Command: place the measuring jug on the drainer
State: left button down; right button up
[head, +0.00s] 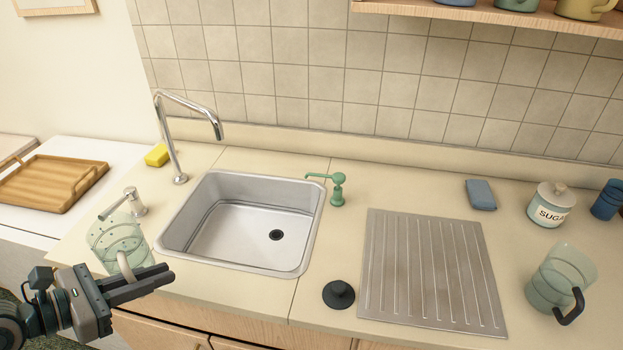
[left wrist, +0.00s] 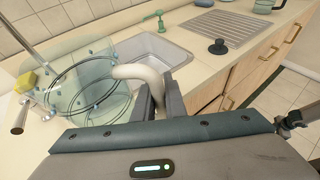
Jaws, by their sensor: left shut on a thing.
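My left gripper (head: 145,283) is shut on the cream handle of a clear greenish jug (head: 108,240) with markings on its wall. The jug is at the counter's left front, left of the sink; I cannot tell whether it touches the counter. In the left wrist view the jug (left wrist: 75,88) is left of the fingers (left wrist: 160,98), with its handle between them. The drainer (head: 430,270) is a ribbed grey metal plate right of the sink, with nothing on it. Another clear jug (head: 558,277), with a black handle, stands right of the drainer.
The sink (head: 240,222) lies between the held jug and the drainer. A tall tap (head: 175,140), green soap dispenser (head: 337,190) and black plug (head: 339,294) stand around it. A blue sponge (head: 481,195) and sugar jar (head: 551,204) are behind, at right.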

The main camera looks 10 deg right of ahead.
aim_at(437, 271)
jog(key=k, duration=0.2)
jog(key=z, duration=1.9)
